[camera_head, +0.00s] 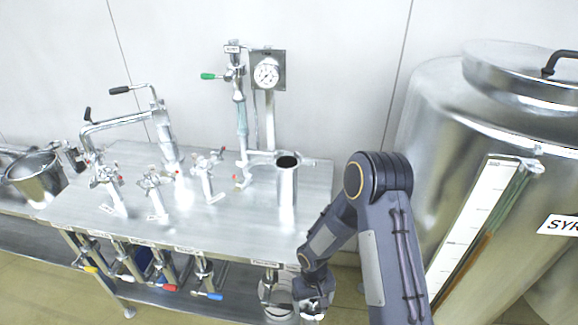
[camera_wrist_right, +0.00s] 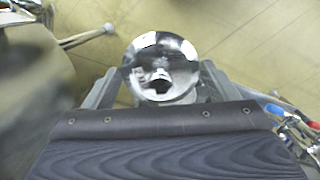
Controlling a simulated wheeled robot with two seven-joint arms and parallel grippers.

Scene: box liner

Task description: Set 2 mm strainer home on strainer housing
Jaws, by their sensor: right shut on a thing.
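My right gripper (camera_head: 315,302) is low in front of the table's near edge, right of centre. In the right wrist view the gripper (camera_wrist_right: 160,85) is shut on a shiny round metal piece, apparently the 2 mm strainer (camera_wrist_right: 160,62). Its mesh and size marking cannot be made out. An upright steel cylinder with a dark open top, which looks like the strainer housing (camera_head: 287,188), stands on the table's right part. The gripper is below and to the right of it, apart from it. My left gripper is not in view.
The steel table (camera_head: 245,225) carries several valve fittings (camera_head: 205,180) and a gauge (camera_head: 266,74) behind. Several labelled fittings hang under its front edge, with a round metal vessel (camera_head: 270,296) beside my gripper. A large tank (camera_head: 430,110) stands at the right.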

